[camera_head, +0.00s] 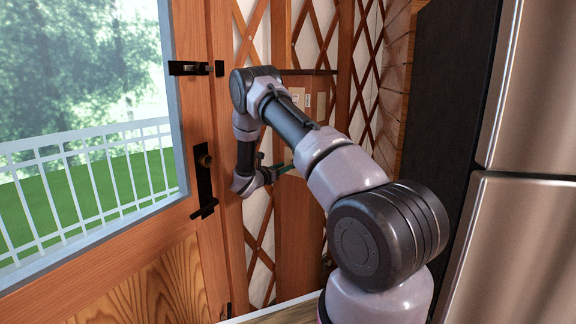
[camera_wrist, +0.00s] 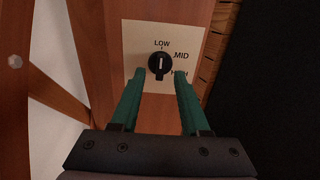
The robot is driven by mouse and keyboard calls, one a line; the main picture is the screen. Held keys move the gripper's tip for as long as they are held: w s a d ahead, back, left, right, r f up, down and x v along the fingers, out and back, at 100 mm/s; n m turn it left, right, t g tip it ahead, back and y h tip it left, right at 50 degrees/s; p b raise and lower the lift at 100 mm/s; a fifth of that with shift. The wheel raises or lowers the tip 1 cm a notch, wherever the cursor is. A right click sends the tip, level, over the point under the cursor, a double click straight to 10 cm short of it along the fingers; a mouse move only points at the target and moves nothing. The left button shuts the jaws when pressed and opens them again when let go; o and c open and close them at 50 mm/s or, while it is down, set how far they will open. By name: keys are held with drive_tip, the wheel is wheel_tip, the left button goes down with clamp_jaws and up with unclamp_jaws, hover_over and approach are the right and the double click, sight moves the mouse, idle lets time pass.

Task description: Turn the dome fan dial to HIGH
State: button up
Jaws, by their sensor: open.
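The fan dial (camera_wrist: 159,65) is a round black knob with a white pointer line, in the wrist view. It sits on a cream plate (camera_wrist: 190,36) fixed to a wooden board. The pointer stands about upright, toward the word LOW above it. MID is printed to the right; a lower label is mostly hidden behind the right finger. My gripper (camera_wrist: 159,74) is open and empty, its green fingers either side of the dial's lower part in the picture. I cannot tell whether they touch it. In the head view my gripper (camera_head: 284,169) is at the wooden board; the dial cannot be made out there.
A glazed wooden door with a black handle (camera_head: 204,180) stands left of my arm. A dark-sided steel fridge (camera_head: 525,180) stands close on the right. Lattice wall (camera_head: 258,225) lies behind the arm. A small ledge (camera_head: 308,72) juts above the plates.

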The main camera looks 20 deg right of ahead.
drive_tip(key=shift+x, duration=2.2)
drive_tip(key=shift+s, duration=0.1)
clamp_jaws()
drive_tip(key=m, duration=1.6)
drive_tip(key=f+m, duration=0.1)
drive_tip(key=m, duration=0.6)
drive_tip(key=shift+s+d+m, duration=0.15)
drive_tip(key=shift+s+m, duration=0.1)
drive_tip(key=shift+m, duration=0.15)
